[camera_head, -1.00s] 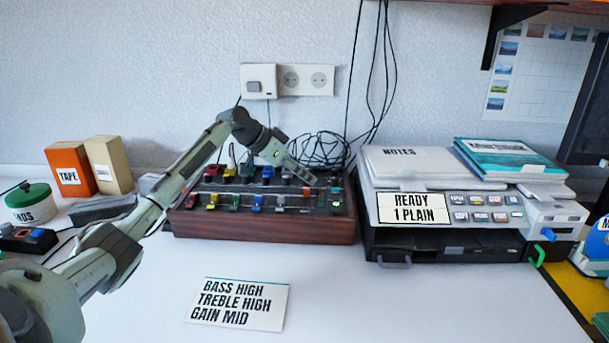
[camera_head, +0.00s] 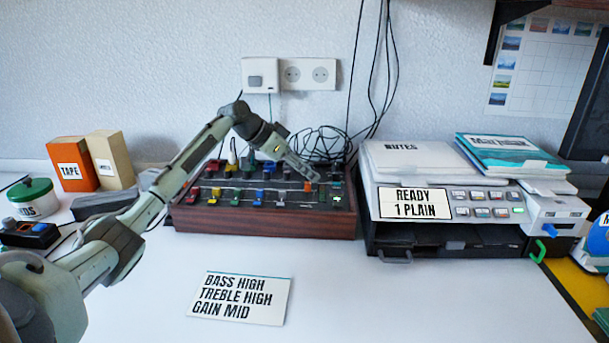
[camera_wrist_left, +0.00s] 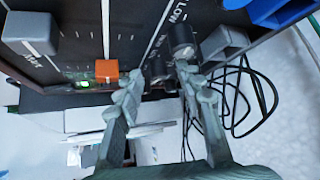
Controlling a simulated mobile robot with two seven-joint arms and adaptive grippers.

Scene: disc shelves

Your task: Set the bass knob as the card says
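The card (camera_head: 240,299) lies on the white table in front of the mixer and reads "BASS HIGH, TREBLE HIGH, GAIN MID". The mixer (camera_head: 264,222) is a wood-sided box with rows of coloured knobs and switches. My left gripper (camera_head: 310,177) is over its right part, near an orange button (camera_head: 308,187). In the left wrist view, its two fingers (camera_wrist_left: 159,74) are apart, with a small dark knob (camera_wrist_left: 157,70) seen between their tips. A larger black knob (camera_wrist_left: 182,40) is just beyond the right fingertip, near "LOW". I cannot tell which knob is bass. My right gripper is out of view.
A printer (camera_head: 450,205) with books on top stands right of the mixer. Black cables (camera_head: 318,143) hang behind the mixer. Orange and tan boxes (camera_head: 110,160) and a green-lidded jar (camera_head: 34,198) stand at left. The table's front is clear around the card.

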